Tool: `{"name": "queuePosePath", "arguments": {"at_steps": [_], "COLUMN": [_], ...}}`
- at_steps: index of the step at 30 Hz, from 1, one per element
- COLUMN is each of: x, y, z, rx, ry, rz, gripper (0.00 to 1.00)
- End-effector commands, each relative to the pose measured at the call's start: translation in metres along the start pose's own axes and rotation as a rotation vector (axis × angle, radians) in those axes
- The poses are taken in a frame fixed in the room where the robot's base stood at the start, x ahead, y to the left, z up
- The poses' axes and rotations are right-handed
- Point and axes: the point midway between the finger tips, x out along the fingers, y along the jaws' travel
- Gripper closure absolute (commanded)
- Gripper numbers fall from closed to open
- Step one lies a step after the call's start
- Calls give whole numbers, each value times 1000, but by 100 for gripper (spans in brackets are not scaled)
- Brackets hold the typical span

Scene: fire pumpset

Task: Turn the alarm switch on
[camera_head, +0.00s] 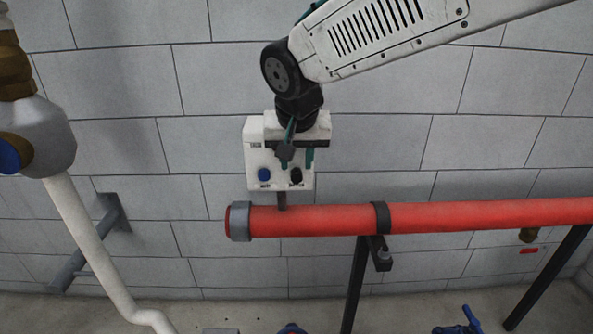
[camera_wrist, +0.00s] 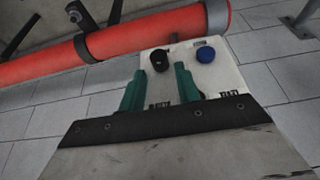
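A white control box (camera_head: 252,153) is at the wall above the red pipe, and it also shows in the wrist view (camera_wrist: 226,78). Its face carries a blue round button (camera_head: 264,174) and a black knob (camera_head: 296,175). The wrist view shows the black knob (camera_wrist: 160,59) and the blue button (camera_wrist: 206,54) side by side. The labels are too small to read, so I cannot tell which is the alarm switch. My gripper (camera_head: 299,154), with teal fingers, is in front of the box. In the wrist view its fingers (camera_wrist: 160,70) are apart and empty, with the black knob beyond the gap.
A thick red pipe (camera_head: 320,220) runs just below the box, on black supports (camera_head: 357,285). A white pipe (camera_head: 92,245) with a large valve body (camera_head: 45,135) stands at the left. A blue valve (camera_head: 460,326) is low at the right. The wall above the red pipe is mostly clear.

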Motion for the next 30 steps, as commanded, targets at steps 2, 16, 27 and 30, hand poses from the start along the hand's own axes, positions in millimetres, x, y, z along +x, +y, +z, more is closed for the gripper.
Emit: {"name": "queuePosePath", "arguments": {"at_steps": [2, 16, 27, 30], "x": [15, 42, 42, 42], "y": [1, 1, 1, 1], "z": [1, 0, 1, 1], "rx": [0, -1, -1, -5], "ry": [-4, -1, -1, -1], "rz": [2, 1, 1, 7], "gripper": [67, 67, 100, 100]}}
